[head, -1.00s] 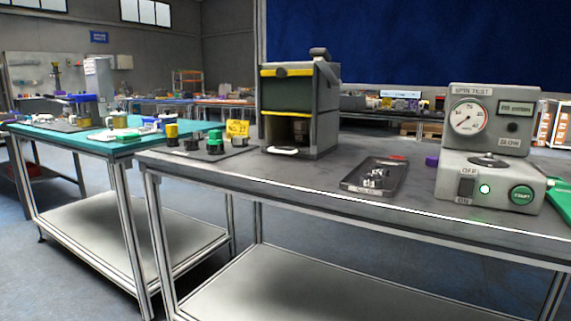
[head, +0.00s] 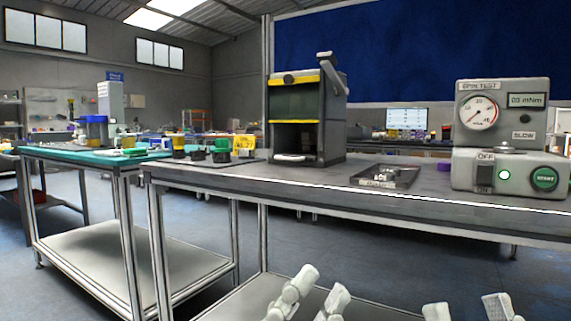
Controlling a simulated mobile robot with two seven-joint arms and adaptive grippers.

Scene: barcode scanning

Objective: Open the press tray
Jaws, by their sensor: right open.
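The press (head: 337,115) is a dark grey box with yellow stripes and a lever on its upper right, standing at the back left of the grey workbench. A white, handle-like front piece (head: 290,158) shows low in its opening; I take it for the press tray, but how far in it sits is hard to tell. My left gripper (head: 314,290) shows at the bottom edge, fingers apart and empty. My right gripper (head: 467,309) is right of it, fingers apart and empty. Both appear in front of the bench, below its top, away from the press.
A dark shallow tray with small parts (head: 385,177) lies right of the press. The spin test machine (head: 500,120) stands at the right. The bench's front edge (head: 330,189) is clear.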

